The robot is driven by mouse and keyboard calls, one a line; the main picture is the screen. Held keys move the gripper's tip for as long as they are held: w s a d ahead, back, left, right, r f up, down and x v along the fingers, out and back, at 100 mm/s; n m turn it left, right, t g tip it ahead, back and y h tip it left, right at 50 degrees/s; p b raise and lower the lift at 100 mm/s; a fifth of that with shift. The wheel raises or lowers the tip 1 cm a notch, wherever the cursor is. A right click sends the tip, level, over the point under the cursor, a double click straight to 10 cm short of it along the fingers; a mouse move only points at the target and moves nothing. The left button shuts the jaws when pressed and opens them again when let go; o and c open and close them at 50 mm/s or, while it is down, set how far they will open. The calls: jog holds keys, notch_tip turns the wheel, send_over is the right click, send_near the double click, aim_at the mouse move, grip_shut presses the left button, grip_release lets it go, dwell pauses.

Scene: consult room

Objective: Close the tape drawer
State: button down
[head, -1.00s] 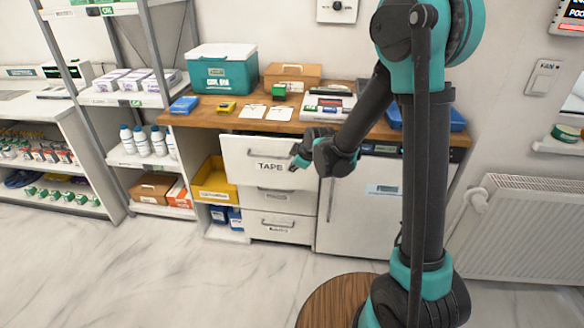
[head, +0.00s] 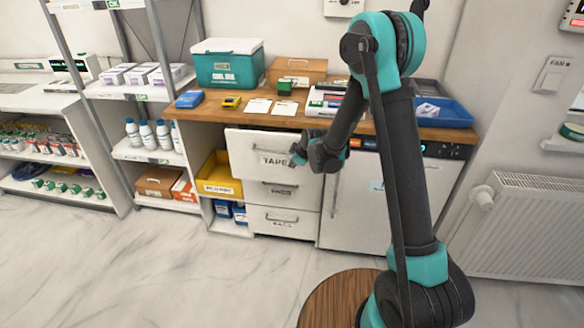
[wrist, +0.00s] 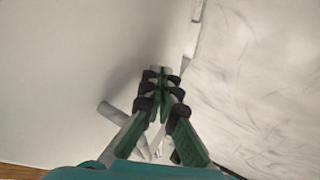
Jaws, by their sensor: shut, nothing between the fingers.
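The tape drawer (head: 245,152) is the top white drawer under the wooden counter, labelled TAPE. Its front stands out a little from the drawers below. How far it is open is hard to tell. My gripper (head: 297,158) is shut and empty at the right part of its front, covering the right end of the label and handle. In the wrist view the shut fingers (wrist: 160,78) are close to a white face, probably the drawer front (wrist: 60,75), with a grey handle bar (wrist: 112,112) left of them. Contact is unclear.
Two more white drawers (head: 283,220) are below. A white fridge-like unit (head: 355,210) is on the right and a yellow bin (head: 215,172) on the left. A teal cool box (head: 228,66) and a blue tray (head: 455,112) stand on the counter. The floor (head: 150,270) in front is clear.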

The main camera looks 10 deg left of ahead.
jog(key=shift+w, duration=0.1)
jog(key=w, duration=0.6)
jog(key=shift+w, duration=0.4)
jog(key=shift+s+d, duration=0.1)
